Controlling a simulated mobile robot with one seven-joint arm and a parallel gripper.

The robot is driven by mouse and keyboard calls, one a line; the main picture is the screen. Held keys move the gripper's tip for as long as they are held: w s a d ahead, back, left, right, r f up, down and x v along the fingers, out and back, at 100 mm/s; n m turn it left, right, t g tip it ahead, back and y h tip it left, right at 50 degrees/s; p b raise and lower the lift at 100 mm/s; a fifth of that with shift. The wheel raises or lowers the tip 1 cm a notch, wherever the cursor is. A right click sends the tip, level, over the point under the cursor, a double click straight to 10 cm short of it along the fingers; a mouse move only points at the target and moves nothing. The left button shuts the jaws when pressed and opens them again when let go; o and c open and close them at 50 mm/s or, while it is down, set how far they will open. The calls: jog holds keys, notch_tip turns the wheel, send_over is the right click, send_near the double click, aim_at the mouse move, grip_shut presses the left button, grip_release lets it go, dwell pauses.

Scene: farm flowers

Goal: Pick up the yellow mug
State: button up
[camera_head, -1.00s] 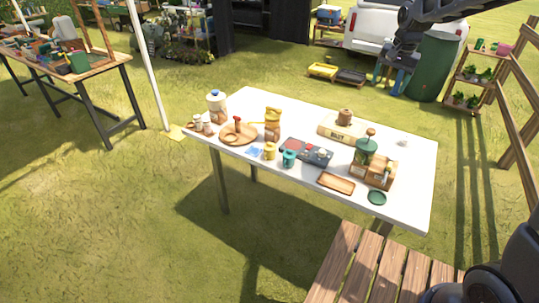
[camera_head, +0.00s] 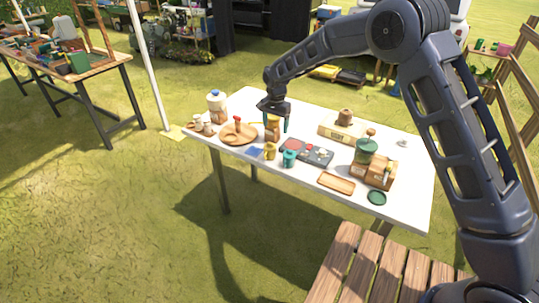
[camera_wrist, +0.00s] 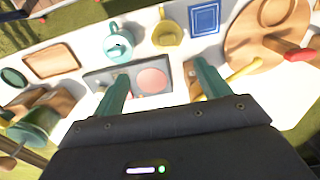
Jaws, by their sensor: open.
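The yellow mug (camera_head: 270,151) stands near the front edge of the white table, left of a teal mug (camera_head: 289,158). In the wrist view the yellow mug (camera_wrist: 167,34) is upright at the top centre, beyond my fingertips, between the teal mug (camera_wrist: 118,42) and a blue square (camera_wrist: 204,19). My gripper (camera_head: 275,118) is above the table behind the yellow mug, with its teal fingers pointing down. In the wrist view my gripper (camera_wrist: 158,82) is open, with its fingers apart and no mug between them.
A round wooden board (camera_head: 239,134) with a red-handled item lies left of the mug. A dark tray with a red disc (camera_head: 306,151) lies to the right. A wooden tray (camera_head: 336,184) and a green grinder (camera_head: 366,151) stand further right. A canister (camera_head: 217,106) stands at the back left.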

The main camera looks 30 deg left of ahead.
aim_at(270, 143)
jog(key=shift+s+a+f, duration=0.65)
jog(key=shift+a+f, duration=0.1)
jog(key=shift+f, duration=0.35)
jog(key=f, duration=1)
jog(key=shift+s+a+f, duration=0.1)
jog(key=shift+s+f, duration=0.05)
jog(key=shift+s, duration=0.1)
jog(key=c, duration=1.1)
